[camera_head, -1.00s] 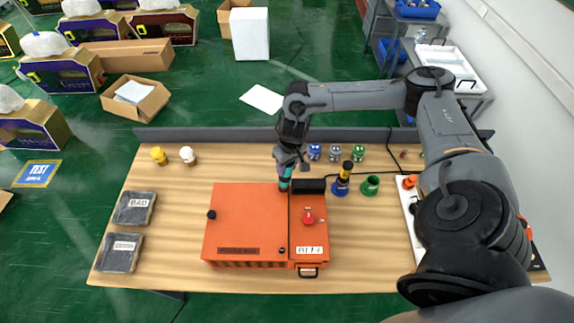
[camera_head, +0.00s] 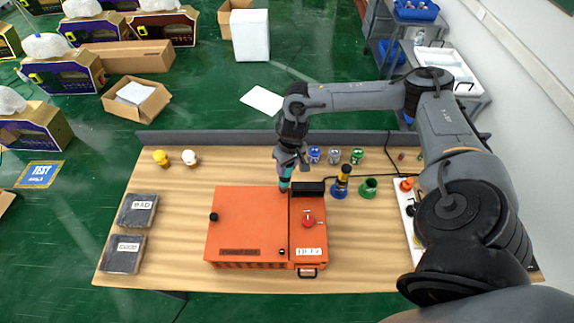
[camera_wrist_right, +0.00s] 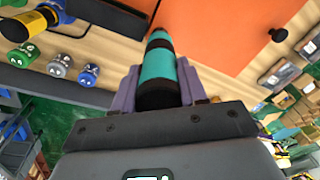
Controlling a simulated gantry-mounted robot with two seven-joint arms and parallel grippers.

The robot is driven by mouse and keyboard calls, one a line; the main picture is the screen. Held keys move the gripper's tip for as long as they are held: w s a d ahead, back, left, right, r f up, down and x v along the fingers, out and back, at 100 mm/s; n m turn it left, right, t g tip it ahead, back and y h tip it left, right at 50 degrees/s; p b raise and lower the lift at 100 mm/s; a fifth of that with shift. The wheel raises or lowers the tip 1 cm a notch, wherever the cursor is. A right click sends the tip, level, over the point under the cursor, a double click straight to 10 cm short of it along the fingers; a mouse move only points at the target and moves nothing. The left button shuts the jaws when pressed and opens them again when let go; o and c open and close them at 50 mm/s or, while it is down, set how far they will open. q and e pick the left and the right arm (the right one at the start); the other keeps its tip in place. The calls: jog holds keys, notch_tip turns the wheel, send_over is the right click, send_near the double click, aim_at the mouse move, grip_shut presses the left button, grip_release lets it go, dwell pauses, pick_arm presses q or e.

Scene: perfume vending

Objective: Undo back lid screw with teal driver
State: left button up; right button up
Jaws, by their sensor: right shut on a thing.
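My right gripper (camera_head: 286,168) is shut on the teal driver (camera_head: 285,176), which points down at the back edge of the orange box (camera_head: 245,230). In the right wrist view the teal driver (camera_wrist_right: 158,68) sits between the purple fingers, with its dark tip end near the orange lid (camera_wrist_right: 215,30). The back lid screw is hidden under the driver, and I cannot tell whether the tip touches it. A front screw (camera_head: 282,251) shows on the lid near the front edge. My left gripper is not in view.
A black block (camera_head: 309,188) stands right beside the driver on the box's back edge. A red knob (camera_head: 308,219) is on the lid. Several small bottles stand behind.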

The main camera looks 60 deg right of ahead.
jog(key=shift+r+p, duration=1.3)
jog(key=shift+r, duration=0.1)
jog(key=shift+r+p, duration=0.35)
jog(key=shift+r, duration=0.55)
